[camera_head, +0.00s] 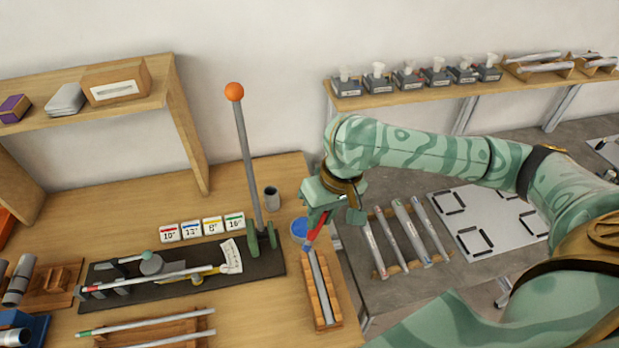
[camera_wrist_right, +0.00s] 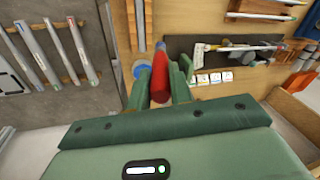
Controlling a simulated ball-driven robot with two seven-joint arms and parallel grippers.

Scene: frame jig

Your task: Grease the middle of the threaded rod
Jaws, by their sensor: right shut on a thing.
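My right gripper (camera_head: 321,222) is shut on a red tool (camera_head: 317,232), whose tip points down. In the right wrist view the red tool (camera_wrist_right: 160,76) stands between the two fingers. Its working end cannot be made out. A grey rod (camera_head: 322,287) lies lengthwise in a wooden cradle (camera_head: 335,307), in front of the gripper. It looks like the threaded rod, but its threads are too small to see. My left gripper is not in view.
A black bending jig with a tall orange-knobbed lever (camera_head: 245,150) stands left of the cradle. Small numbered cards (camera_head: 191,230) and a grey cup (camera_head: 272,198) are behind it. A rack of several tubes (camera_head: 402,235) lies on the grey bench at right.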

